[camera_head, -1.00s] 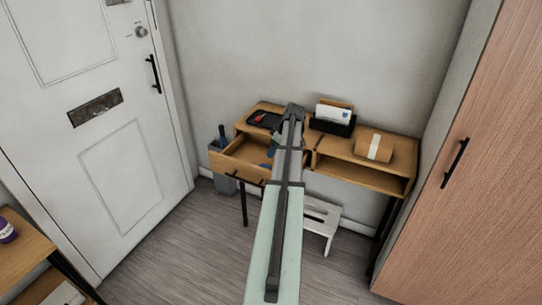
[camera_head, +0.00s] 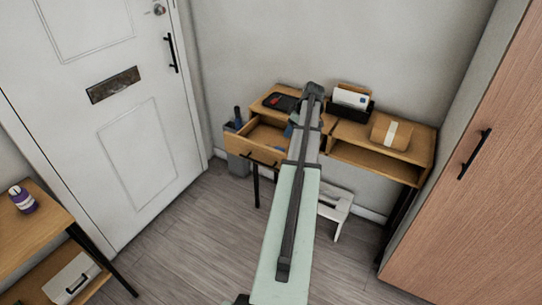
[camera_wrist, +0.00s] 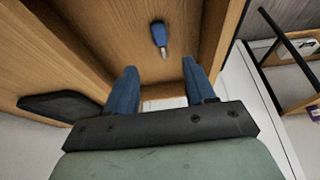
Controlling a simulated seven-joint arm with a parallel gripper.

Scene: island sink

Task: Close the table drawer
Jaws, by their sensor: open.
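The wooden table (camera_head: 425,150) stands against the back wall. In the wrist view the drawer's wooden interior (camera_wrist: 190,18) fills the top, and a blue-handled tool (camera_wrist: 159,35) lies inside. My gripper (camera_wrist: 160,85) is open with two blue fingers apart and nothing visible between them. It is over or close to the drawer; contact cannot be told. In the head view my arm covers the right part of the drawer and most of the gripper.
A dark tray (camera_head: 282,102), a letter holder (camera_head: 345,112) and a parcel (camera_head: 391,131) sit on the table. A grey bin (camera_head: 237,165) stands beside the drawer, and a white stool (camera_head: 336,207) stands below the table. A tall cabinet (camera_head: 475,210) is at right. Open floor lies in front.

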